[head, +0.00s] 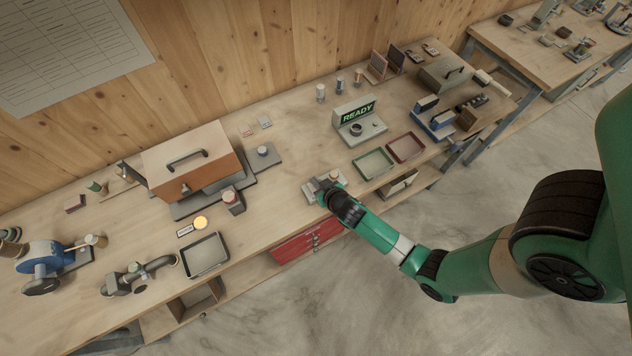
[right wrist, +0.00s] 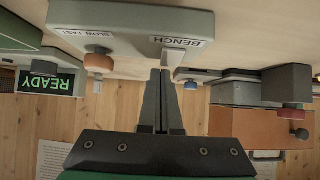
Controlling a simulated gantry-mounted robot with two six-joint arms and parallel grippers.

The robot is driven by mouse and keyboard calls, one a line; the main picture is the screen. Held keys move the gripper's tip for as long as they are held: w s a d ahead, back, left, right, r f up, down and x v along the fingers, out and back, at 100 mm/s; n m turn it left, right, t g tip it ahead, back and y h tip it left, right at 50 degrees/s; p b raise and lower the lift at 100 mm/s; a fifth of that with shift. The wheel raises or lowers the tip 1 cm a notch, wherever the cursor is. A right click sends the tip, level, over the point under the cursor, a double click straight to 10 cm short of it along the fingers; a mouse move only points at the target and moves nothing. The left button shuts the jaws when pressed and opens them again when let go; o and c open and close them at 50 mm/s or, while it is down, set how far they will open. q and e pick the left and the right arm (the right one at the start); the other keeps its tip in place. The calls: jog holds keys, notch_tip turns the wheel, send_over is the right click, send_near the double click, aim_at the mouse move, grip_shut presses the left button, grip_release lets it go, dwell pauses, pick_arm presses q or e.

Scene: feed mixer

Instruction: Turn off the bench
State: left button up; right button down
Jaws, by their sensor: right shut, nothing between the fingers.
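The small pale control box (head: 308,190) sits near the bench's front edge, mostly covered by my right gripper in the head view. The right wrist view shows it upside down and close, as a grey box (right wrist: 130,18) with a BENCH label (right wrist: 181,42) and a SLOW FAST label. A pale switch lever (right wrist: 192,73) sticks out by the BENCH label. An orange-brown knob (right wrist: 98,62) is by the other label. My right gripper (head: 325,187) is shut and empty, its fingertips (right wrist: 160,74) close beside the lever; contact cannot be told. My left gripper is out of view.
A READY display (head: 358,112) glows green behind the box. A round amber lamp (head: 200,223) is lit near a small label. An empty dark tray (head: 205,254), a green tray (head: 374,163) and a red tray (head: 405,147) lie nearby. An orange-lidded machine (head: 190,158) stands left.

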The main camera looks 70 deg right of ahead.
jog(key=shift+r+p, duration=0.1)
jog(key=shift+p, duration=0.2)
jog(key=shift+g+p, duration=0.3)
jog(key=shift+f, duration=0.3)
jog(key=shift+s+a, duration=0.45)
jog(key=shift+s, duration=0.1)
